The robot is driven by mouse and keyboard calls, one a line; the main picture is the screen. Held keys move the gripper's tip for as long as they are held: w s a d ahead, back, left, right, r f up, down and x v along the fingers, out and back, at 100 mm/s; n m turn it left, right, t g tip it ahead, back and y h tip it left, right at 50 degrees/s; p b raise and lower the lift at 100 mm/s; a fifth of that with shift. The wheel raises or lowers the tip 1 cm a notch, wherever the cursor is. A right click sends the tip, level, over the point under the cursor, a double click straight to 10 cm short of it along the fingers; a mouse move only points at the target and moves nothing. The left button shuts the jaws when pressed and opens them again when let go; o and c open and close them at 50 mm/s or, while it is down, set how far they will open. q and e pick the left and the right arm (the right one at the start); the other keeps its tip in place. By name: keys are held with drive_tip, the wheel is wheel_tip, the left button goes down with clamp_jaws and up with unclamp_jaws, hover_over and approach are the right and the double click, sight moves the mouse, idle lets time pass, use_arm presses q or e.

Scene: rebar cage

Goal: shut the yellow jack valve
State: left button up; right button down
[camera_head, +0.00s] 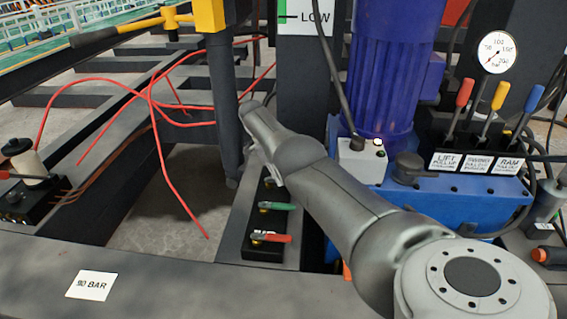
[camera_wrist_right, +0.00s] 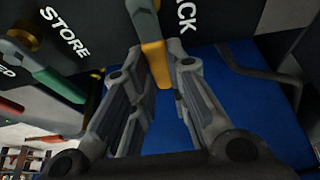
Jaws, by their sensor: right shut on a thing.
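The yellow jack valve handle (camera_wrist_right: 154,62) shows in the right wrist view, beside white lettering of which "ACK" is readable. My right gripper (camera_wrist_right: 156,74) has its two fingers on either side of the yellow handle and is shut on it. The handle points down the picture, between the fingers. In the head view my right gripper (camera_head: 271,172) is over the far end of the valve block (camera_head: 262,251), and my arm hides the yellow handle there. My left gripper is not in view.
The green valve handle (camera_head: 278,206) and red valve handle (camera_head: 271,238) are close by on the same block. A blue power unit (camera_head: 440,195) with levers stands to the right. Loose red hoses (camera_head: 170,180) lie at the left. A dark post (camera_head: 222,110) stands just left of my gripper.

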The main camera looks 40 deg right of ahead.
drive_tip(key=c, duration=1.4)
unclamp_jaws()
drive_tip(key=shift+r, duration=0.1)
wheel_tip(320, 180, up, 10)
drive_tip(key=shift+f, duration=0.1)
drive_tip(key=shift+s, duration=0.1)
